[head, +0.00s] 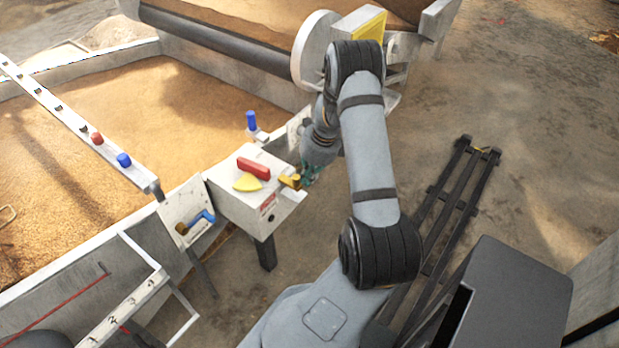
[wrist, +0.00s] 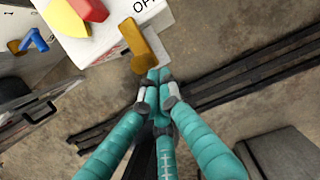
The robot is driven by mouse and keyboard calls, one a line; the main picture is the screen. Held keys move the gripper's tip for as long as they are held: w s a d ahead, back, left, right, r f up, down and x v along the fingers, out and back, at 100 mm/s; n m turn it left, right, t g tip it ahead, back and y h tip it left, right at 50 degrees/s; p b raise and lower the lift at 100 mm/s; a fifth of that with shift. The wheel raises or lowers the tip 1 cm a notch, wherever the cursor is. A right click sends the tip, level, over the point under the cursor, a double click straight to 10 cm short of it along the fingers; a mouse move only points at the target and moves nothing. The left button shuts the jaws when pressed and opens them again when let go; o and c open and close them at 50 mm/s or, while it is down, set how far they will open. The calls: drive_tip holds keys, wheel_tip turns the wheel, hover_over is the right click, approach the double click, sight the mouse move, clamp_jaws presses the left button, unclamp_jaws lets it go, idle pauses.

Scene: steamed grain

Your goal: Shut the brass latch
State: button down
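The brass latch (head: 290,181) is a short yellow-brown lever at the right edge of a white box (head: 262,208). In the wrist view the brass latch (wrist: 137,40) sits at the box's corner beside black lettering that reads "OP", the rest cut off. My gripper (head: 307,174) is just right of the latch in the head view. In the wrist view my gripper (wrist: 158,76) has its teal fingertips drawn together, with nothing seen between them. The fingertips are right beside the latch's lower end; I cannot tell whether they touch it.
The box also carries a red handle (head: 254,168) and a yellow wedge (head: 247,183). A blue lever (head: 201,218) is on a panel to the left, and a blue knob (head: 251,120) stands behind. A large grain bed (head: 150,120) lies beyond. Dark rails (head: 462,190) lie on the floor right.

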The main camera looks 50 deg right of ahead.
sight(285, 175)
drive_tip(key=w+p, duration=0.1)
drive_tip(key=w, duration=0.6)
drive_tip(key=shift+w+p, duration=0.3)
drive_tip(key=shift+w, duration=0.1)
drive_tip(key=shift+s, duration=0.1)
drive_tip(key=s, duration=0.1)
drive_tip(key=s+b, duration=0.2)
drive_tip(key=shift+s+d+f, duration=0.25)
drive_tip(key=shift+s+d, duration=0.15)
drive_tip(key=p+v, duration=0.1)
drive_tip(key=v, duration=0.9)
drive_tip(key=shift+r, duration=0.25)
drive_tip(key=shift+f, duration=0.1)
